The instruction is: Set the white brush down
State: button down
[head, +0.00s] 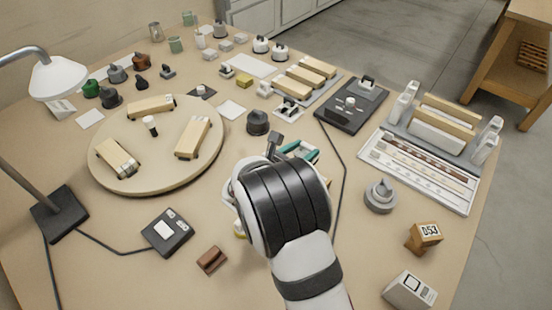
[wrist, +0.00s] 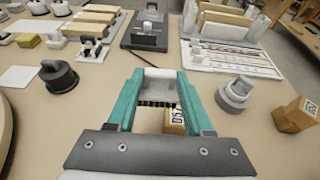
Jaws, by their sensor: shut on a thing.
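My gripper (wrist: 160,88) has teal fingers and is shut on the white brush (wrist: 158,74). The brush has a pale body between the fingertips, with a row of dark bristles along its near lower edge. It looks held above the bench, though the exact gap cannot be told. In the head view the teal fingers (head: 300,150) show just beyond my arm, over the middle of the bench (head: 330,200). My wrist hides most of the brush there. A wooden block with printed digits (wrist: 175,122) shows between the fingers, below the brush.
A dark knobbed weight (head: 257,122) stands left of the gripper. A black scale-like plate (head: 352,104) and a grey rack (head: 420,170) lie beyond and right. A grey stepped weight (head: 380,195) and wooden block (head: 426,236) stand right. A round turntable (head: 160,165) is left.

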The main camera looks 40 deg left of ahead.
jog(key=s+n+g+y, duration=0.1)
jog(key=s+n+y, duration=0.35)
jog(key=s, duration=0.45)
jog(key=shift+y, duration=0.25)
jog(key=shift+s+a+f, duration=1.05)
jog(key=shift+a+f, duration=0.55)
jog(key=shift+f, duration=0.15)
jog(key=shift+s+a+f, duration=1.1)
jog(key=shift+a+f, duration=0.55)
jog(key=shift+f, duration=0.05)
jog(key=shift+s+a+f, duration=1.05)
jog(key=shift+a+f, duration=0.55)
jog(key=shift+f, duration=0.15)
jog(key=shift+c, duration=1.5)
grip_release()
jog(key=shift+f, duration=0.15)
